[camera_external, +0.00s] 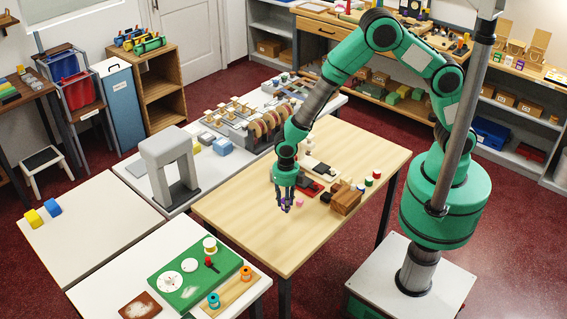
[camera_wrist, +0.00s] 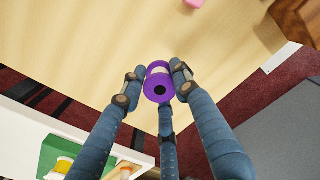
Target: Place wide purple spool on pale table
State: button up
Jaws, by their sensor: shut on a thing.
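The gap between spool and tabletop is hard to judge. A cream-topped table (camera_external: 95,235) stands at the left, with a yellow spool (camera_external: 33,218) and a blue spool (camera_external: 52,207) near its left edge.
A pink piece (camera_external: 299,203) lies close to my gripper on the wood table. A wooden box (camera_external: 346,198) and small coloured spools stand to the right. A grey arch (camera_external: 168,165) stands at left. The front of the wood table and most of the cream table are clear.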

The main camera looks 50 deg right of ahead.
jog(key=shift+m, duration=0.6)
jog(key=d, duration=0.2)
jog(key=s+d+f, duration=0.1)
jog(key=d, duration=0.1)
jog(key=d+b, duration=0.1)
jog(key=d, duration=0.2)
jog(key=shift+s+f, duration=0.25)
jog(key=shift+f, duration=0.15)
jog(key=shift+a, duration=0.15)
jog(key=b, duration=0.1)
send_over(261, 212)
jog(key=shift+w+f, duration=0.1)
jog(key=shift+f, duration=0.6)
jog(key=shift+f+b, duration=0.3)
jog(key=shift+f, duration=1.5)
jog(key=shift+f, duration=0.1)
jog(key=o, duration=1)
jog(key=shift+c, duration=0.2)
